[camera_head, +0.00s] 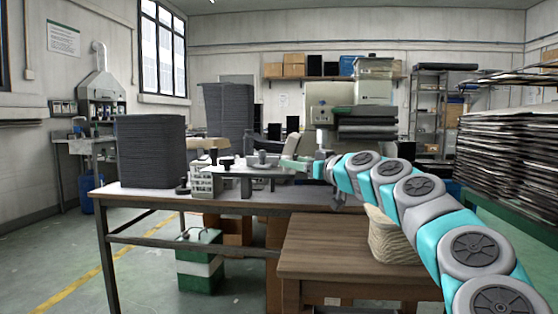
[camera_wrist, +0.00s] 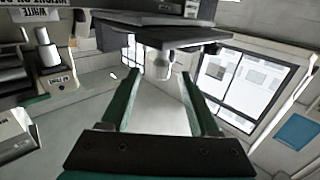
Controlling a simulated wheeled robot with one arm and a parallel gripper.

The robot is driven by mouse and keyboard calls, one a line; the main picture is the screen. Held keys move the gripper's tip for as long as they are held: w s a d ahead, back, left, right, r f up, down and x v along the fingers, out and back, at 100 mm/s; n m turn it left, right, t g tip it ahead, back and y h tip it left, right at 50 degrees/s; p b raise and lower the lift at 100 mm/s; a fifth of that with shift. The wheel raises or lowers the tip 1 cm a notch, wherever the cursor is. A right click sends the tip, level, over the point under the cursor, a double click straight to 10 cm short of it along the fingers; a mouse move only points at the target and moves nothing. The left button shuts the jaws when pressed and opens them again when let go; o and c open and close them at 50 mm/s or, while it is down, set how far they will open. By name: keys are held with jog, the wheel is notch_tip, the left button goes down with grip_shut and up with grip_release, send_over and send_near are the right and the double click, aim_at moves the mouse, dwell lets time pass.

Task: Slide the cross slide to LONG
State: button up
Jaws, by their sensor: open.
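In the head view my gripper (camera_head: 318,168) is at the right end of a grey panel assembly (camera_head: 247,172) on the table. In the wrist view the two green fingers of my gripper (camera_wrist: 159,80) are open and apart. A pale rounded knob (camera_wrist: 158,66) on a dark plate (camera_wrist: 160,38) shows between and just beyond the fingertips; I cannot tell whether they touch it. The wrist view looks upside down. The cross slide and its LONG label cannot be made out for certain; one label reads WHITE (camera_wrist: 40,13).
A second pale post (camera_wrist: 46,48) with a small label stands left in the wrist view. In the head view a dark stack of sheets (camera_head: 151,151) stands left of the assembly on the table (camera_head: 150,196). A lower wooden table (camera_head: 340,250) is in front.

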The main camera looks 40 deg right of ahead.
aim_at(279, 171)
jog(key=shift+w+d+p, duration=0.2)
jog(key=shift+w+p, duration=0.25)
jog(key=shift+w, duration=3.35)
jog(key=shift+c, duration=0.4)
grip_shut()
